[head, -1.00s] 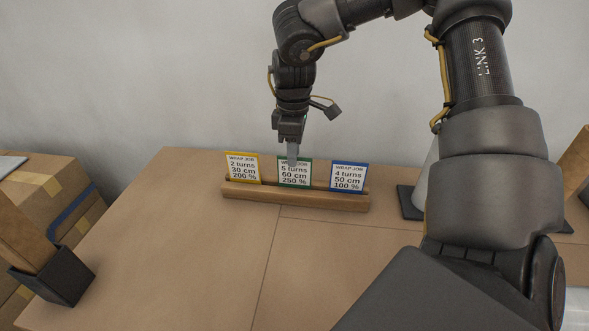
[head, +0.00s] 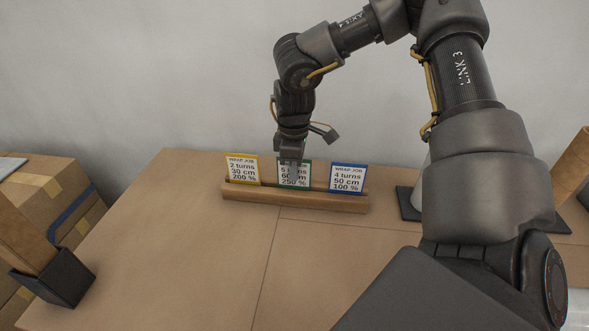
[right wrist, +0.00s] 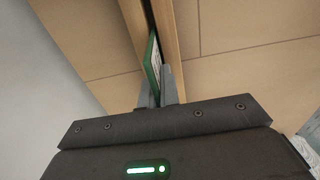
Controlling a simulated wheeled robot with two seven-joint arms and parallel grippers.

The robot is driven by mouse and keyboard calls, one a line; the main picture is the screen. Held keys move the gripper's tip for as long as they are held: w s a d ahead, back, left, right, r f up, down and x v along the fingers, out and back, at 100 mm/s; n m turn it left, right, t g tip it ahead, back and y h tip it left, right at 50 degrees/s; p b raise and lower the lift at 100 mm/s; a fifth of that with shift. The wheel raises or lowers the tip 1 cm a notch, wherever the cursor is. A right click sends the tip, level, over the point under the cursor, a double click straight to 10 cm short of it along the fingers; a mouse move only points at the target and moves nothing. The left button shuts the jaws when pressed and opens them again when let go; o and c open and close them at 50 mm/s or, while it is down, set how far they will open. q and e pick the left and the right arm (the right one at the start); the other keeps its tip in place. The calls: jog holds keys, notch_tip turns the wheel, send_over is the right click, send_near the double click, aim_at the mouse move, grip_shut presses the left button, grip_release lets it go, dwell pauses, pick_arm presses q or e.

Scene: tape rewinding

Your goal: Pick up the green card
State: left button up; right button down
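The green card (head: 303,172) stands upright in the middle of a wooden card holder (head: 295,198). Its printed face is partly hidden by my right gripper (head: 292,170), which points down over its top. In the right wrist view the green card (right wrist: 153,62) shows edge-on between the two grey fingers (right wrist: 159,85). The fingers are one on each side of the card, with a narrow gap between them. The card still sits in the holder's slot.
A yellow-edged card (head: 242,170) stands left of the green one and a blue-edged card (head: 347,179) stands right of it, in the same holder. Cardboard boxes (head: 60,185) are at the left. The table (head: 200,240) in front of the holder is clear.

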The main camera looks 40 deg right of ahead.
jog(key=shift+r, duration=0.15)
pick_arm(q)
jog(key=s+a+f+p, duration=0.4)
jog(key=s+a+f, duration=0.1)
jog(key=s+f, duration=0.4)
jog(key=shift+s+g+y, duration=0.25)
jog(key=shift+g+y, duration=0.05)
jog(key=shift+g, duration=0.1)
pick_arm(e)
notch_tip(320, 180, up, 28)
dwell(1.5)
